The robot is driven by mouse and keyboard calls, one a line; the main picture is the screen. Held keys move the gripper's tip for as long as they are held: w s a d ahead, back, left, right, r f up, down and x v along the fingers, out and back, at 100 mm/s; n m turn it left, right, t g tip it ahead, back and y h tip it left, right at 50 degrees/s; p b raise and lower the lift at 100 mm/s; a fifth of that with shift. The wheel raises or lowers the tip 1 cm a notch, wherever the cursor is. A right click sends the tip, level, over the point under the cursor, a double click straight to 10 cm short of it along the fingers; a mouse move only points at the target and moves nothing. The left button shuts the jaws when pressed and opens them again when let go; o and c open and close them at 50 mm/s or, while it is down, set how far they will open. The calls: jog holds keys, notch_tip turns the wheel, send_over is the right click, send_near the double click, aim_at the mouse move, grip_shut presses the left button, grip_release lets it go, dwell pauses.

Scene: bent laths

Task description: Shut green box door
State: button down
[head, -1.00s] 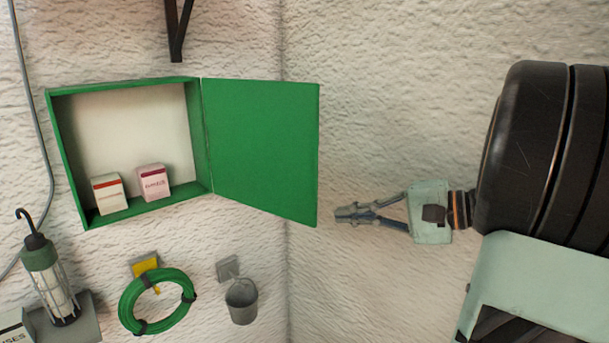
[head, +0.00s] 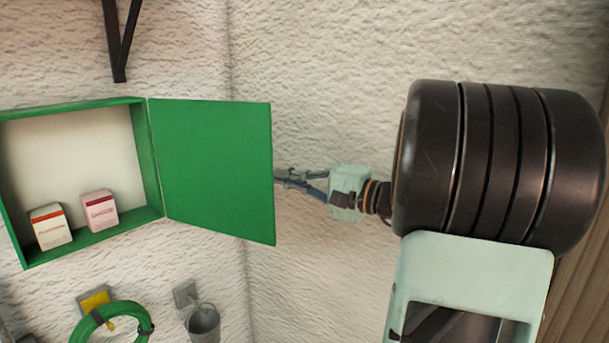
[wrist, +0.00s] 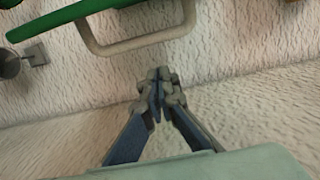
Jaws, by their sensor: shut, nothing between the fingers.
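The green box (head: 150,150) is fixed to the wall at the left of the head view, its front open. Its green door (head: 215,170) hangs wide open to the right, hinged on the box's right side. In the wrist view the door's edge (wrist: 75,14) shows at the top, with a grey loop handle (wrist: 145,42) on its outer face. My gripper (head: 283,176) is just right of the door's free edge, its tips partly hidden behind it. In the wrist view my gripper (wrist: 158,88) is shut and empty, below the handle and apart from it.
Two small cartons, one white (head: 50,227) and one pink (head: 100,210), stand inside the box. Below hang a green cable coil (head: 112,322) and a grey bucket (head: 203,323). A dark bracket (head: 120,40) is above. The right wall is close behind my gripper.

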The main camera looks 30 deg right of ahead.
jog(key=s+a, duration=0.2)
jog(key=shift+s, duration=0.3)
jog(key=shift+s, duration=0.15)
dwell(0.3)
